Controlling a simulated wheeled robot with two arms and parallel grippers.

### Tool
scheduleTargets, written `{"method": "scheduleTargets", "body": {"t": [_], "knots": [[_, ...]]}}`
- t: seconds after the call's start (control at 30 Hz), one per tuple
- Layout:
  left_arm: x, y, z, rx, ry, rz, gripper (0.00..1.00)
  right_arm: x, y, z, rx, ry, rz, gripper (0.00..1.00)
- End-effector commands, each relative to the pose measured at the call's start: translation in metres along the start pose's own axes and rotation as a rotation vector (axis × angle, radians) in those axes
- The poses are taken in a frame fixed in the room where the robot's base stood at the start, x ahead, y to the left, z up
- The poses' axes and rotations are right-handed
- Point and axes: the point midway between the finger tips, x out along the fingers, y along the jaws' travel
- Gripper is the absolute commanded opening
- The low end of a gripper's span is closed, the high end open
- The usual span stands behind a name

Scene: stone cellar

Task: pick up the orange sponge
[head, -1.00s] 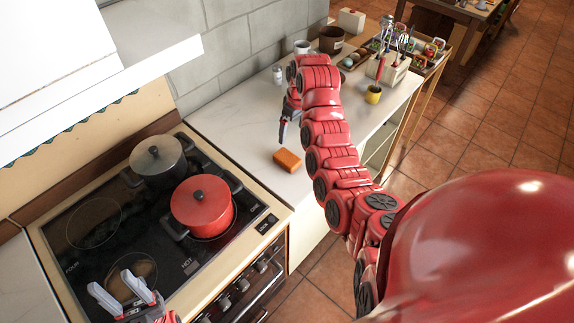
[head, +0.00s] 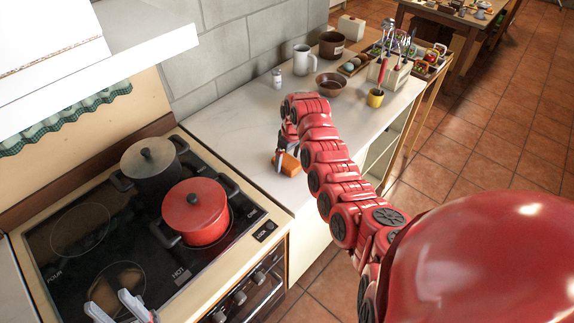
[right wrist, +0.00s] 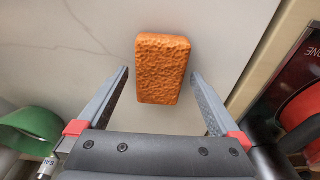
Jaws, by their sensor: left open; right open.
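The orange sponge (head: 290,166) lies on the white worktop to the right of the stove. My right gripper (head: 284,156) is over it, fingers pointing down, open. In the right wrist view the sponge (right wrist: 162,68) sits between the two spread fingertips of the right gripper (right wrist: 160,73), reaching beyond them, with a gap on each side. Part of the sponge is hidden behind the gripper in the head view. My left gripper (head: 124,306) is open and empty over the front of the stove, partly cut off by the frame edge.
A red pot (head: 195,212) and a dark pot (head: 152,172) stand on the stove. A brown bowl (head: 331,85), a white mug (head: 304,60), a shaker (head: 277,78) and a yellow cup (head: 375,98) stand farther back. The worktop around the sponge is clear.

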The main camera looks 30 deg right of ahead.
Motion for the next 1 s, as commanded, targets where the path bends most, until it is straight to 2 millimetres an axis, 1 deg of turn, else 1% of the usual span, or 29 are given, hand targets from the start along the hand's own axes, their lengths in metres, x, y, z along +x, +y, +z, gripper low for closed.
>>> {"method": "scheduleTargets", "body": {"t": [0.03, 0.2, 0.27, 0.3, 0.47, 0.6, 0.7, 0.87, 1.0], "knots": [[-0.0015, 0.0001, 0.0002, 0.0, 0.0, 0.0, 0.5, 0.0027, 0.0, 0.0002, 0.0, 0.0, 0.0, 1.0], [-0.0004, 0.0, 0.0, 0.0, 0.001, 0.0, 0.5, 0.0014, 0.0002, -0.0005, 0.0, 0.002, 0.001, 1.0], [-0.0004, 0.0, 0.0001, 0.0, 0.0, 0.0, 0.5, 0.0014, 0.0002, -0.0005, 0.0, 0.002, 0.001, 0.89], [-0.0005, 0.0, 0.0001, 0.0, 0.0, 0.0, 0.5, 0.0013, 0.0002, -0.0006, 0.0, 0.002, 0.001, 0.82], [-0.0004, 0.0, 0.0001, 0.0, 0.0, 0.0, 0.5, 0.0013, 0.0002, -0.0006, 0.0, 0.002, 0.001, 0.53], [-0.0005, 0.0, 0.0001, 0.0, 0.0, 0.0, 0.5, 0.0013, 0.0002, -0.0007, 0.0, 0.002, 0.001, 0.28], [-0.0004, 0.0, 0.0001, 0.0, 0.001, 0.0, 0.5, 0.0013, 0.0002, -0.0007, 0.0, 0.002, 0.001, 0.13], [-0.0004, 0.0, 0.0001, 0.0, 0.0, 0.0, 0.5, 0.0009, 0.0002, -0.0008, 0.0, 0.002, 0.001, 0.13], [0.0009, -0.0001, -0.0002, 0.0, 0.0, 0.0, 0.5, -0.0049, 0.0004, -0.0022, 0.0, 0.004, 0.002, 0.13]]}}
